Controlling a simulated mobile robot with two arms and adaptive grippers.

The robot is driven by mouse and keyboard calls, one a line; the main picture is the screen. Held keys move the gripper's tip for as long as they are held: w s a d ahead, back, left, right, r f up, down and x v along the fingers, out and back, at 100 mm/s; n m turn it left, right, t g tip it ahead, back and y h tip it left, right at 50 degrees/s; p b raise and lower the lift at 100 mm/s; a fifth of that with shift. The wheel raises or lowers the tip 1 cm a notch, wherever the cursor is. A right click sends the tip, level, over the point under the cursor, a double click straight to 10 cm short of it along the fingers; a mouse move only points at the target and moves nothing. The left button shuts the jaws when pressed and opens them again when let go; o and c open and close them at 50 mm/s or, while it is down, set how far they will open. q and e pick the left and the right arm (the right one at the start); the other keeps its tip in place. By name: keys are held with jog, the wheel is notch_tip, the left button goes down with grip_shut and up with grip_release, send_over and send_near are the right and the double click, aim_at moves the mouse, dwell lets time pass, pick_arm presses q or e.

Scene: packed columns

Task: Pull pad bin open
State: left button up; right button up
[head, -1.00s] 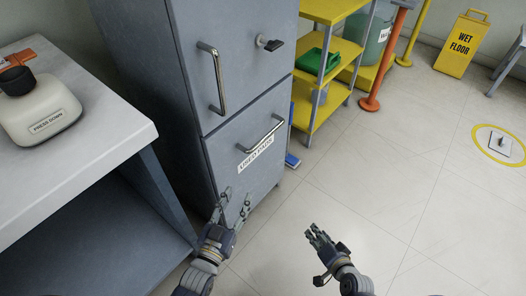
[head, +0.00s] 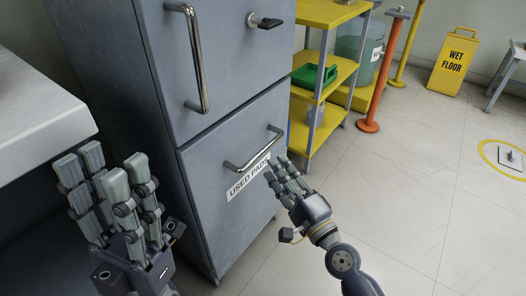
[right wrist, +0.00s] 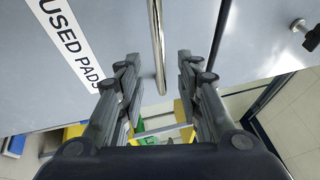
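The pad bin is the lower grey front of the cabinet, labelled USED PADS (head: 248,178), and looks closed. Its metal bar handle (head: 256,156) runs across above the label. My right gripper (head: 281,172) is beside the handle's right end. In the right wrist view the handle bar (right wrist: 157,40) lies between the spread fingertips of my right gripper (right wrist: 158,68); no finger clearly touches it. The label (right wrist: 68,40) shows at upper left there. My left gripper (head: 104,168) is open and empty at the lower left, left of the cabinet front, away from the handle.
The upper cabinet door has a vertical handle (head: 192,60) and a black knob (head: 264,21). A white counter (head: 40,115) is at left. A yellow shelf (head: 330,85) with a green tray (head: 313,76) stands right of the cabinet. Open floor (head: 400,200) lies at right.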

aim_at(264, 149)
jog(key=x, duration=0.7)
jog(key=shift+w+a, duration=0.1)
jog(key=shift+w, duration=0.15)
grip_shut()
